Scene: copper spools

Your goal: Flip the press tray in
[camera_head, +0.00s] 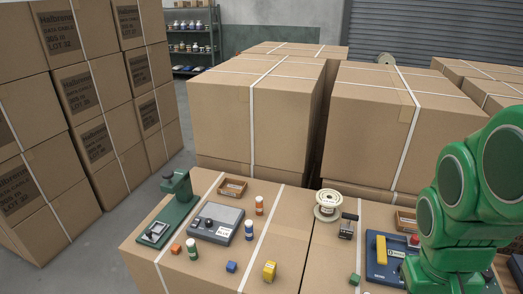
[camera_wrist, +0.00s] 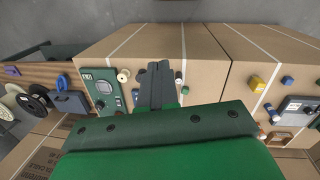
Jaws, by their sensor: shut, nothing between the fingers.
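The green press (camera_head: 176,188) stands at the left end of the front cartons in the head view. Its press tray (camera_head: 156,232), a pale plate in a dark frame, lies at the low front part of the press, out from under the upright head. The tray's exact tilt is too small to tell. My gripper (camera_wrist: 160,68) shows in the wrist view with its dark fingers together, empty, above the carton tops. In the head view my green arm is at the far right, well away from the press, and the fingers are hidden.
A grey scale (camera_head: 216,222), a wooden tray (camera_head: 232,188), bottles (camera_head: 249,230), small blocks (camera_head: 270,270), a spool (camera_head: 328,204) and a blue case (camera_head: 384,260) stand between press and arm. Tall cartons (camera_head: 252,115) rise behind. A green panelled device (camera_wrist: 103,90) shows in the wrist view.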

